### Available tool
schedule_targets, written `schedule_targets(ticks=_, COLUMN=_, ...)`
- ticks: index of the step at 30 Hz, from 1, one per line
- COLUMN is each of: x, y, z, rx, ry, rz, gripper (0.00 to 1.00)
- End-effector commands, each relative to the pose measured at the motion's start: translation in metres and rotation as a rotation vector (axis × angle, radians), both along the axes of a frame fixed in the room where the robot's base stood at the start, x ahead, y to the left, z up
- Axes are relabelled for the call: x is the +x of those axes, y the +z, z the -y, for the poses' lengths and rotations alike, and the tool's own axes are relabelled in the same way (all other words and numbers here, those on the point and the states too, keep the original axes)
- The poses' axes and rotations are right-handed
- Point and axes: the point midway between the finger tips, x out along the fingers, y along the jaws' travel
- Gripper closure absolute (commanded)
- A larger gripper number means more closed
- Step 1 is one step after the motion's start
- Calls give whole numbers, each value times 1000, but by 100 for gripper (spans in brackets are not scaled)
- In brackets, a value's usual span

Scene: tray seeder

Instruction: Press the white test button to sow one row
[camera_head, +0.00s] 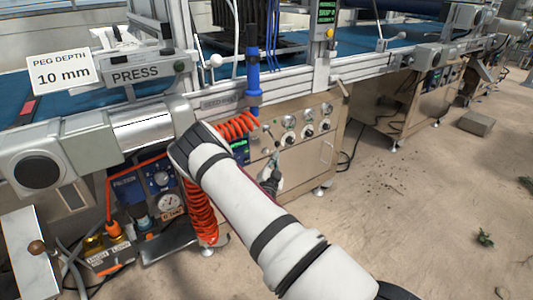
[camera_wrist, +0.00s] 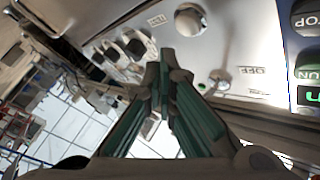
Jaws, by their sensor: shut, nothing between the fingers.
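My gripper (camera_head: 274,160) is in front of the metal control panel (camera_head: 322,150), partly hidden behind my white arm in the head view. In the wrist view, the dark green fingers of my gripper (camera_wrist: 166,62) are shut with nothing between them. Their tips point toward the panel face (camera_wrist: 240,30). A pale round knob or button (camera_wrist: 190,19) is just beyond and slightly right of the tips. I cannot tell whether it is the white test button, as no label for it is readable. I cannot tell whether the tips touch the panel.
A toggle switch (camera_wrist: 216,77) is right of the fingers, near an "OFF" label. A dark blue control unit (camera_wrist: 303,50) with a green RUN button is at far right. Coiled orange hose (camera_head: 203,212) hangs beside my arm. Floor right of the panel is mostly clear.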

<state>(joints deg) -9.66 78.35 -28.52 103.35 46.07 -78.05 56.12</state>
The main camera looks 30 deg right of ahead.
Motion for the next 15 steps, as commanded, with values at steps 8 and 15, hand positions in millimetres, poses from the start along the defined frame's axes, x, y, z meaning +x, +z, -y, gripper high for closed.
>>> schedule_targets(ticks=8, x=-26, y=0, z=1, rx=0, ry=0, rz=-2, gripper=100)
schedule_targets(ticks=15, x=-35, y=0, z=1, rx=1, ry=1, rz=-1, gripper=100)
